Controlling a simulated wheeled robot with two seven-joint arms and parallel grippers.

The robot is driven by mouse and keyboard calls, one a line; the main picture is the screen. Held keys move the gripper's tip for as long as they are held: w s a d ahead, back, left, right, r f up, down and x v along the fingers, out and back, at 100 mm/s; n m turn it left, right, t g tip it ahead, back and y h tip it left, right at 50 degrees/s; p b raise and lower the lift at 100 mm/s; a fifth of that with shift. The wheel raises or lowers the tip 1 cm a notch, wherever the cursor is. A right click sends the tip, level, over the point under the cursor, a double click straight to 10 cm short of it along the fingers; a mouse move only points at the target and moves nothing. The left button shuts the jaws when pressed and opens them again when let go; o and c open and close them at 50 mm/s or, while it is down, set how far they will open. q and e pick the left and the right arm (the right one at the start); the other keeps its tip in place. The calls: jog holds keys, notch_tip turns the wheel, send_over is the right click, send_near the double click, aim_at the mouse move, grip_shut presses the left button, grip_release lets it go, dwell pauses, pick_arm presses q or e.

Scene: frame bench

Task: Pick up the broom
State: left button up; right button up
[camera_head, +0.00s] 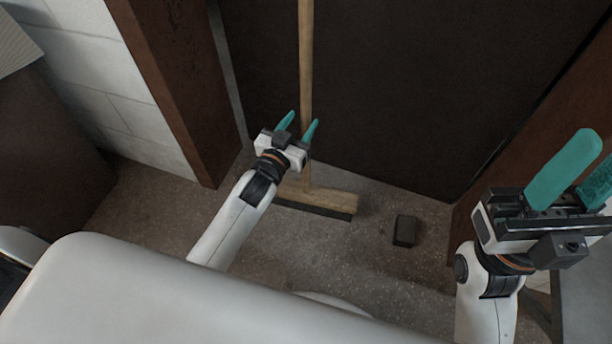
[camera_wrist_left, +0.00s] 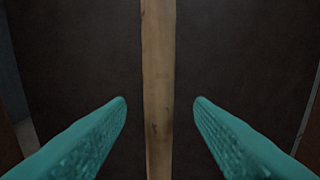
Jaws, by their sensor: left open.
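The broom (camera_head: 306,60) stands upright with its long wooden handle against a dark panel. Its wooden head with dark bristles (camera_head: 330,199) rests on the floor. My left gripper (camera_head: 298,125) is open at the lower part of the handle, with its teal fingers pointing toward the panel. In the left wrist view the handle (camera_wrist_left: 158,85) runs vertically between the two open fingers (camera_wrist_left: 160,105), with a gap on each side. My right gripper (camera_head: 580,180) is raised at the right, with its teal fingers apart and nothing seen between them. Part of the broom head is hidden behind my left gripper and arm.
A dark panel (camera_head: 400,90) closes off the back, with brown posts (camera_head: 180,85) at its sides. A small dark block (camera_head: 404,231) lies on the floor right of the broom head. A white block wall (camera_head: 95,80) is at the left. The speckled floor (camera_head: 150,215) is otherwise mostly clear.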

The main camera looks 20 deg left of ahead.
aim_at(304, 118)
pick_arm(q)
jog(key=w, duration=0.1)
jog(key=w+b, duration=0.1)
jog(key=shift+w+d+f, duration=0.2)
jog(key=shift+w, duration=0.2)
jog(key=shift+w+d+r, duration=0.1)
jog(key=shift+w, duration=0.4)
grip_shut()
dwell(0.6)
jog(key=shift+r, duration=0.2)
